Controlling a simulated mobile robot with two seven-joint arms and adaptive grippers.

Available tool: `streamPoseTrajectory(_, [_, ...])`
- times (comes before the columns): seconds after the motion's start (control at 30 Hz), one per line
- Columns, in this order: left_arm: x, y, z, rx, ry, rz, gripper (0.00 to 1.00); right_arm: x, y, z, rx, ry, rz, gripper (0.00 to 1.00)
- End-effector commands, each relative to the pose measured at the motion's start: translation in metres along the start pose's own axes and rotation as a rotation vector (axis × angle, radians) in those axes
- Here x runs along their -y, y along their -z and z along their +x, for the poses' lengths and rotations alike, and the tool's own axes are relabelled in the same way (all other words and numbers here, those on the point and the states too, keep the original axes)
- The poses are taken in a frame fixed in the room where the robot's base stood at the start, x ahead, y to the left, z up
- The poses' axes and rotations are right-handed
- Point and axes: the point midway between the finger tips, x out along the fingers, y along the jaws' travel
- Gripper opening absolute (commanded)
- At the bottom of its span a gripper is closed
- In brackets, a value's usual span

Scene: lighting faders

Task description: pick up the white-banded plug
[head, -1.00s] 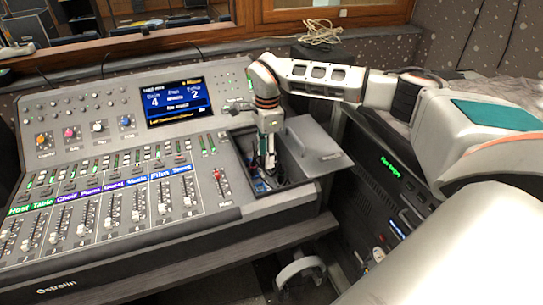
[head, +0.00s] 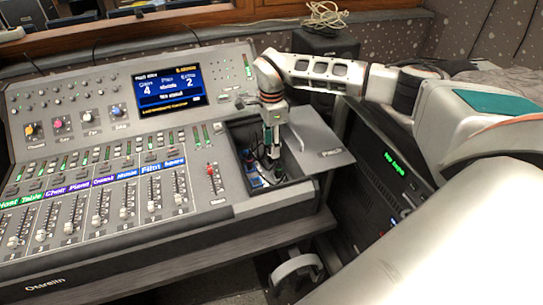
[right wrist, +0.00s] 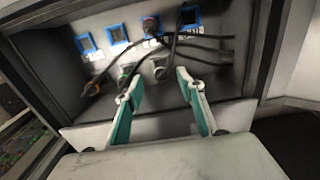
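My right gripper (head: 271,153) points down into the open compartment (head: 310,190) at the right end of the console. In the right wrist view my right gripper (right wrist: 156,84) has its teal-padded fingers apart, with nothing held between them. I cannot clearly make out which plug has a white band. My left gripper is not in view.
Blue-framed sockets (right wrist: 117,34) line the compartment's far wall, and cables cross there. A grey lid panel (head: 325,155) lies to the compartment's right. The fader console (head: 110,185) fills the left. A rack unit with a green display (head: 394,162) stands at the right.

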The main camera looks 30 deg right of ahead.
Motion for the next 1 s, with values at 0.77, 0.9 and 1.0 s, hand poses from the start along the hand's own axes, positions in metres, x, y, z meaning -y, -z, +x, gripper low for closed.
streamPoseTrajectory(0.77, [-0.001,-0.002,0.000,0.004,-0.002,-0.002,0.24,0.002,-0.002,0.040,0.000,0.000,-0.001,0.00])
streamPoseTrajectory(0.9, [-0.002,-0.001,0.000,0.004,-0.002,-0.002,0.24,0.002,-0.002,0.040,0.000,0.000,-0.001,0.00])
streamPoseTrajectory(1.0, [-0.002,-0.001,0.000,0.004,-0.002,-0.002,0.24,0.002,-0.002,0.039,0.000,0.001,-0.001,0.00])
